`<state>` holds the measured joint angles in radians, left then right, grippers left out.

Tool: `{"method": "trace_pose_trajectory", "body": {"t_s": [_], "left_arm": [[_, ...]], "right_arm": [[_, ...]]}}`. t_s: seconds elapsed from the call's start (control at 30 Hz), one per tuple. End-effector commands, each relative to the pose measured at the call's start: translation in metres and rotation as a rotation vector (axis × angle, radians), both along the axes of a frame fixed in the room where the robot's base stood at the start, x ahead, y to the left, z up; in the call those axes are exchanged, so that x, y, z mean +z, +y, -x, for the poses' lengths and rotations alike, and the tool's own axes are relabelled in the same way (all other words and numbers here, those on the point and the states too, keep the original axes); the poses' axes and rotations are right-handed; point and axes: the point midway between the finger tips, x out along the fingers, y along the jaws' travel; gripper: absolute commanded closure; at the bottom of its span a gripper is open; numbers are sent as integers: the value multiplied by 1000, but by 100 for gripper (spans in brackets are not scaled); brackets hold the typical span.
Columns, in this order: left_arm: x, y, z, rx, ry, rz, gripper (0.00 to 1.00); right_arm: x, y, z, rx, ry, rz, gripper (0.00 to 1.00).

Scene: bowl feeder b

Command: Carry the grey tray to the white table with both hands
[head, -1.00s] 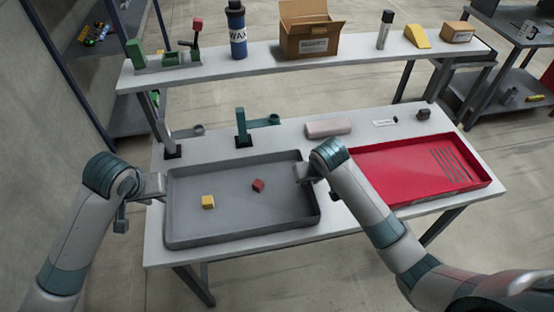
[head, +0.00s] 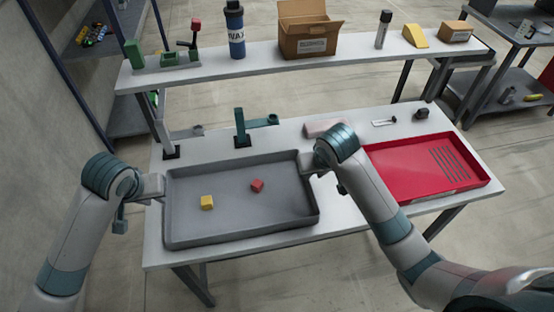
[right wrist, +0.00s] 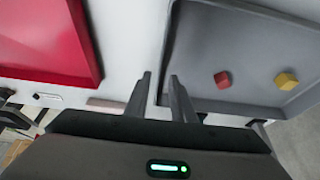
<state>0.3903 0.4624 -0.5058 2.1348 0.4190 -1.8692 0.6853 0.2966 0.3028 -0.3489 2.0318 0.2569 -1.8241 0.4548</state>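The grey tray (head: 240,222) lies flat on a white-topped table (head: 345,211). A yellow cube (head: 207,202) and a red cube (head: 257,185) lie in it. My left gripper (head: 157,187) is at the tray's left rim; its fingers are too small and hidden to judge. My right gripper (head: 306,166) is at the right rim. In the right wrist view its two fingers (right wrist: 159,95) are apart, with the rim of the grey tray (right wrist: 240,50) appearing between them. I cannot tell whether they touch it.
A red tray (head: 400,160) lies right of the grey one, beyond my right forearm. Behind are a teal stand (head: 240,130), a grey stand (head: 168,140) and a pink block (head: 318,127). A raised white shelf (head: 280,62) bears a cardboard box (head: 308,35) and a wax bottle (head: 235,30).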

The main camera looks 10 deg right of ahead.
Motion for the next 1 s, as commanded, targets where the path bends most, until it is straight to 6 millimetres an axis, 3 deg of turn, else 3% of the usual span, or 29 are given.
{"method": "trace_pose_trajectory", "body": {"t_s": [0.1,0.3,1.0], "left_arm": [[0,0,0,0,0,0,77],[0,0,0,0,0,0,77],[0,0,0,0,0,0,77]], "right_arm": [[18,0,7,2,-3,0,77],[37,0,15,0,-2,-1,77],[40,0,17,0,1,0,77]]}}
